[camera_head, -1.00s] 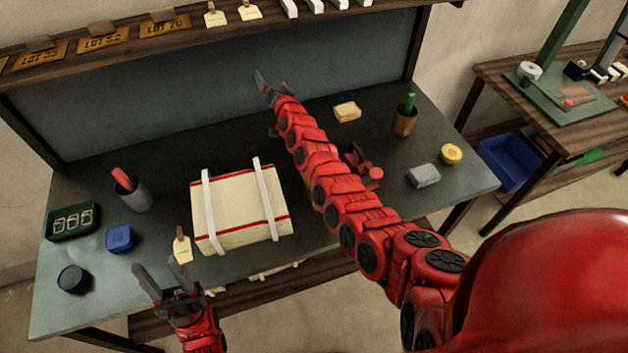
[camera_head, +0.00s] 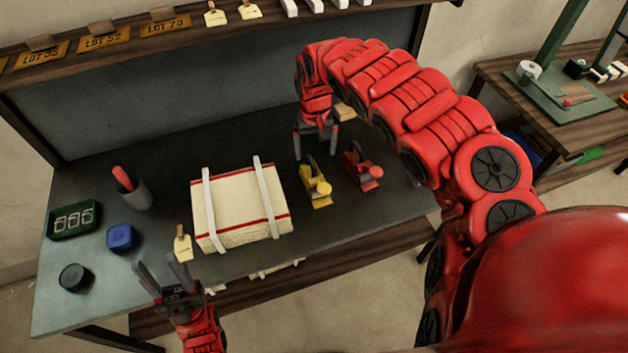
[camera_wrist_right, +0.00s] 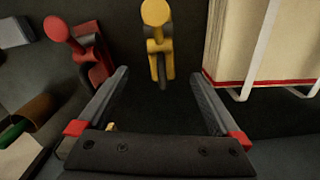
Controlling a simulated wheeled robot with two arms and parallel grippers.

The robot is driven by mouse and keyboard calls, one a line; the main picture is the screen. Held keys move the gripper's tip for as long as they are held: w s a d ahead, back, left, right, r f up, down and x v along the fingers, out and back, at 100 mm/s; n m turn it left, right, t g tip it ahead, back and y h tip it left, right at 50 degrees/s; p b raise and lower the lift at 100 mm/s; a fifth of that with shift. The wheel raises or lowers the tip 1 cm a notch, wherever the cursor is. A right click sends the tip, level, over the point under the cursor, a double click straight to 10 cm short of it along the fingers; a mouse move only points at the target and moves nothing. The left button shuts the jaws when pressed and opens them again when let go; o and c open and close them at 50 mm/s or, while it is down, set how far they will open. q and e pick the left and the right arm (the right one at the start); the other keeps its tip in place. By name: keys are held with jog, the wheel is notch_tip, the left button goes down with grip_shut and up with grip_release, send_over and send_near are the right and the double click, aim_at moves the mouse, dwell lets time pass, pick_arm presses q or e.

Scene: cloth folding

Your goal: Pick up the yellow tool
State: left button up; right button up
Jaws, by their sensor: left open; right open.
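The yellow tool (camera_head: 319,190) lies on the dark table between the strapped cloth bundle and a red tool (camera_head: 362,168) of like shape. My right gripper (camera_head: 315,151) is open and empty, pointing down over the table just behind the yellow tool. In the right wrist view the yellow tool (camera_wrist_right: 158,45) lies ahead, between the lines of the two open fingers (camera_wrist_right: 164,82), and the red tool (camera_wrist_right: 90,55) is to its left. My left gripper (camera_head: 160,275) is open and empty at the table's front edge, far from the yellow tool.
The strapped bundle (camera_head: 232,198) stands close left of the yellow tool; it also shows in the right wrist view (camera_wrist_right: 290,60). A dark cup (camera_head: 137,195), a blue block (camera_head: 120,237), a green box (camera_head: 75,219) and a black round item (camera_head: 74,278) are on the left.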

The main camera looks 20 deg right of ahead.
aim_at(314, 174)
notch_tip(314, 174, down, 4)
jog(key=shift+a+r+b, duration=0.1)
jog(key=shift+a+b, duration=0.05)
jog(key=shift+b, duration=0.3)
notch_tip(314, 174, down, 4)
jog(key=shift+f+p, duration=0.1)
jog(key=shift+p, duration=0.5)
jog(key=shift+w+f, duration=0.1)
jog(key=shift+f, duration=0.55)
jog(key=shift+w+f+p, duration=0.15)
jog(key=shift+f+p, duration=0.55)
jog(key=shift+f, duration=0.6)
jog(key=shift+w+f, duration=0.1)
jog(key=shift+f, duration=1.15)
jog(key=shift+c, duration=0.2)
grip_shut()
